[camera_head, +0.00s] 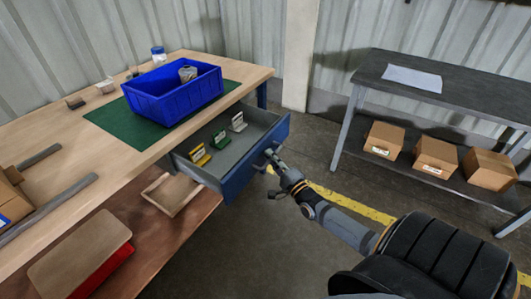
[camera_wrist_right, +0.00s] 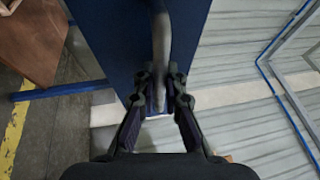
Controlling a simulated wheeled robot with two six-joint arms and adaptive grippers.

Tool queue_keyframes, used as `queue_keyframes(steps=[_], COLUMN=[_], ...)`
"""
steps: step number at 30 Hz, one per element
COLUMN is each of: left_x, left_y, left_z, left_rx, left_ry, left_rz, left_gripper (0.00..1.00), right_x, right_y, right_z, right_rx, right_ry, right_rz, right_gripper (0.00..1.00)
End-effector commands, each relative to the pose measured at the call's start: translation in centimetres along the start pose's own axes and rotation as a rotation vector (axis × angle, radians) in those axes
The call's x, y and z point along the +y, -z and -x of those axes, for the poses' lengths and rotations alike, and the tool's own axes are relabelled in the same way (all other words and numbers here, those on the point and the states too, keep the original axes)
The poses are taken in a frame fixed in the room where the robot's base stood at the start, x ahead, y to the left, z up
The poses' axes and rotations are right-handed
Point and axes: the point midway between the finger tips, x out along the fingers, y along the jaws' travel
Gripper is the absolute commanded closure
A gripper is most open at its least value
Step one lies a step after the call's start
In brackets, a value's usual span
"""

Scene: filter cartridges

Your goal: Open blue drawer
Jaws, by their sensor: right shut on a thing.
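The blue drawer (camera_head: 256,158) under the workbench is pulled out, and its grey inside shows. Several small cartridge-like pieces stand in it: a yellow one (camera_head: 199,156), a green one (camera_head: 220,139) and a white one (camera_head: 238,122). My right gripper (camera_head: 272,160) is at the drawer's front face, shut on the handle. In the right wrist view the handle (camera_wrist_right: 162,45) runs between the fingers of my right gripper (camera_wrist_right: 160,85), in front of the blue drawer front (camera_wrist_right: 115,35). My left gripper is not in view.
A blue bin (camera_head: 165,100) holding a grey roll-like object (camera_head: 188,73) stands on a green mat (camera_head: 110,122) on the workbench. A dark table (camera_head: 460,90) with cardboard boxes (camera_head: 436,157) on its lower shelf stands to the right. The floor between is clear.

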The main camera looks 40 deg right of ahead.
Motion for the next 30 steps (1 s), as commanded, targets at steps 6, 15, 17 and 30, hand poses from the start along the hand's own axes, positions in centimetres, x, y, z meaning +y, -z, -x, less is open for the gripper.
queue_keyframes(steps=[6, 15, 17, 30], left_x=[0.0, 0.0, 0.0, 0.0], left_y=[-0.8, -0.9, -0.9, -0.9], left_z=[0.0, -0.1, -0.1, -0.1], left_rx=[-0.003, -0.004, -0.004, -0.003], left_ry=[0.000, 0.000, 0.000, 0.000], left_rz=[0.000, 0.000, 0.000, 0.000], left_gripper=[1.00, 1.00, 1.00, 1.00], right_x=[-0.1, -0.1, -0.1, -0.1], right_y=[0.4, 0.4, 0.4, 0.4], right_z=[0.9, 1.0, 1.0, 1.4], right_rx=[0.000, 0.000, 0.000, -0.001], right_ry=[-0.002, -0.002, -0.002, -0.002], right_rz=[0.000, 0.001, 0.001, 0.001], right_gripper=[1.00, 1.00, 1.00, 0.79])
